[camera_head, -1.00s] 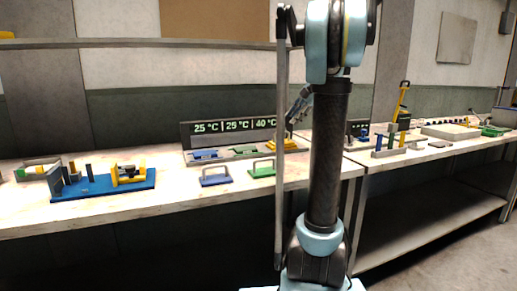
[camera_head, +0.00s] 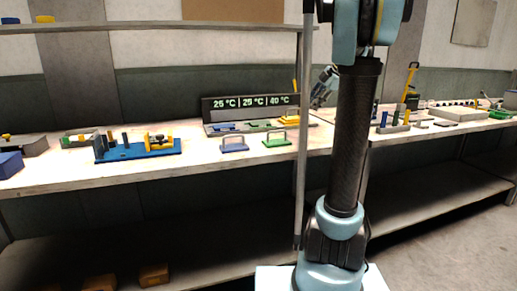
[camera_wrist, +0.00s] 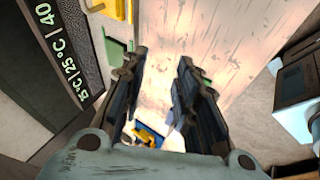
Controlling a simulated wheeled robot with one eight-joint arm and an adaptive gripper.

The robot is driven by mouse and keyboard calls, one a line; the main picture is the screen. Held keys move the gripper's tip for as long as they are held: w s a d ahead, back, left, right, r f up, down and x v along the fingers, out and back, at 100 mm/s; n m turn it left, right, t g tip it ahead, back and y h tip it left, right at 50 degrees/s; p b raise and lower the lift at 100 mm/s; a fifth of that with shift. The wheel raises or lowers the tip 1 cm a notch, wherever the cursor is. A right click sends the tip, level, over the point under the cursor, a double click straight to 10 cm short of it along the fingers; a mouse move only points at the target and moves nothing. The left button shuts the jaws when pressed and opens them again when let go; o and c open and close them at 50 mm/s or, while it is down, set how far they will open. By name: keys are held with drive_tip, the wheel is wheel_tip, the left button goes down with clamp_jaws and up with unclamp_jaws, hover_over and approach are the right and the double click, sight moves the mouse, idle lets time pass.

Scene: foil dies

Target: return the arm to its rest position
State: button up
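My gripper (camera_wrist: 158,95) shows in the wrist view with its two dark fingers apart and nothing between them, so it is open and empty. In the head view my gripper (camera_head: 323,88) is small and partly hidden behind my own arm, above the bench near the right end of the temperature display. The dark display (camera_head: 250,107) reads 25 °C, 25 °C and 40 °C. It also shows at the left of the wrist view (camera_wrist: 60,60), close beside my gripper.
A blue-handled die (camera_head: 234,146) and a green-handled die (camera_head: 277,140) stand on the bench (camera_head: 205,160). A blue fixture (camera_head: 138,150) with posts lies left of them. A shelf (camera_head: 150,27) runs above. A second bench with several items extends right.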

drive_tip(key=s+a+f+m+g+h, duration=0.1)
drive_tip(key=s+a+f+m, duration=0.2)
drive_tip(key=s, duration=0.4)
drive_tip(key=s+a+f+m+h, duration=0.1)
drive_tip(key=s+a+f+m, duration=0.1)
drive_tip(key=s+f+m, duration=0.4)
drive_tip(key=s+a+f+m+g+h, duration=0.1)
drive_tip(key=s+a+f, duration=0.15)
drive_tip(key=s, duration=0.55)
drive_tip(key=s+d+f+m+h, duration=0.2)
drive_tip(key=s+f+m, duration=0.9)
drive_tip(key=s+f, duration=0.6)
drive_tip(key=shift+d+f+h, duration=0.15)
drive_tip(key=shift+f+h, duration=0.15)
drive_tip(key=shift+s, duration=0.1)
drive_tip(key=shift+w+f, duration=0.2)
drive_tip(key=shift+w, duration=0.2)
